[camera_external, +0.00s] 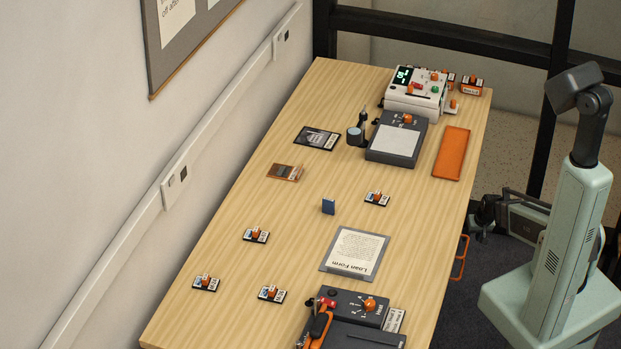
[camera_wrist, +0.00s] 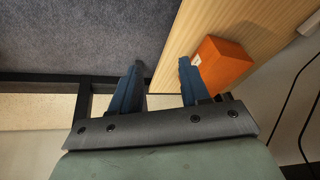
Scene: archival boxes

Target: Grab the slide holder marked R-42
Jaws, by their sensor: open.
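Several small dark slide holders with orange knobs and pale labels lie on the table: one right of centre (camera_external: 377,199), one at centre left (camera_external: 256,236), one at the near left (camera_external: 206,284) and one near the front (camera_external: 271,294). Their labels are too small to read, so I cannot tell which is R-42. My gripper (camera_wrist: 158,82) is open and empty, its two blue fingers apart over the table's edge and the floor. In the external view my arm is at the right, off the table's right side. No slide holder is recognisable in the wrist view.
A grey scale-like device (camera_external: 398,143), a white machine (camera_external: 416,97) and an orange tray (camera_external: 451,153) are at the back. A dark device (camera_external: 345,310) is at the front. An orange block (camera_wrist: 226,63) is right of my fingers.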

